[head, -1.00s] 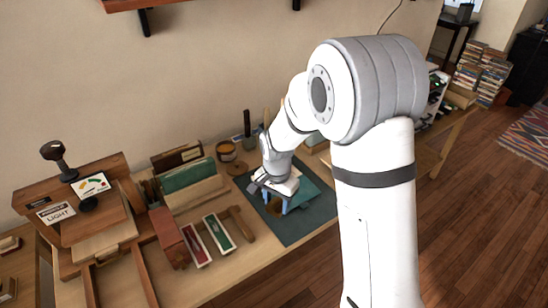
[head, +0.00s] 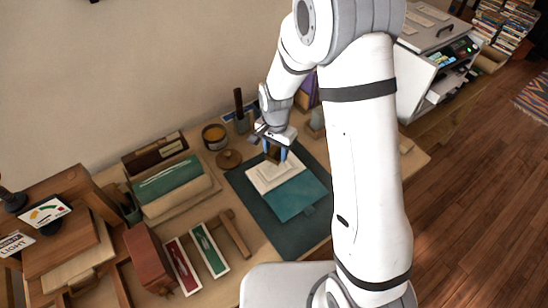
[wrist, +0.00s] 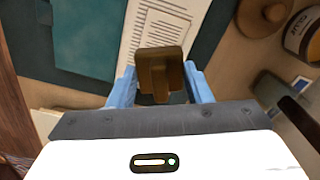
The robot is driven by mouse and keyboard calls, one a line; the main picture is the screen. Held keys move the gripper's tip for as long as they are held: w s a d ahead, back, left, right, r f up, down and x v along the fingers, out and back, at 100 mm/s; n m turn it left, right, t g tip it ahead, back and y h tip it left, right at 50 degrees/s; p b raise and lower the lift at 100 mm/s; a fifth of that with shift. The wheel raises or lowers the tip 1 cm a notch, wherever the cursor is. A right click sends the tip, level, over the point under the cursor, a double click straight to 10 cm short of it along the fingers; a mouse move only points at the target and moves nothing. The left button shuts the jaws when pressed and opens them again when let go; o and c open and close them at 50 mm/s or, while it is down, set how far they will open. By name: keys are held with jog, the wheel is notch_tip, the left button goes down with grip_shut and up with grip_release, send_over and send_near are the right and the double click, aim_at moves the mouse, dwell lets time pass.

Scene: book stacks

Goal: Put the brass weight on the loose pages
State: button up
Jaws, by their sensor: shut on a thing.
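My gripper (head: 276,153) is shut on the brass weight (wrist: 160,72), a dark gold block between the blue fingers. In the head view the brass weight (head: 272,154) shows at the far edge of the loose pages. The loose pages (head: 270,175) are a white stack on a dark green mat, beside a teal folder. In the wrist view the printed loose pages (wrist: 158,24) show behind the weight, which overlaps their near end. I cannot tell whether the weight touches the pages.
The teal folder (head: 296,197) lies on the dark green mat (head: 290,238). A round wooden piece (head: 229,159) and a jar (head: 214,136) stand left of the gripper. A wooden mallet (head: 236,235) and red and green boxes (head: 210,250) lie further left.

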aim_at(275, 168)
jog(key=shift+f, duration=2.65)
jog(key=shift+f, duration=0.2)
jog(key=o, duration=1.3)
jog(key=shift+s, duration=0.1)
jog(key=shift+r, duration=0.1)
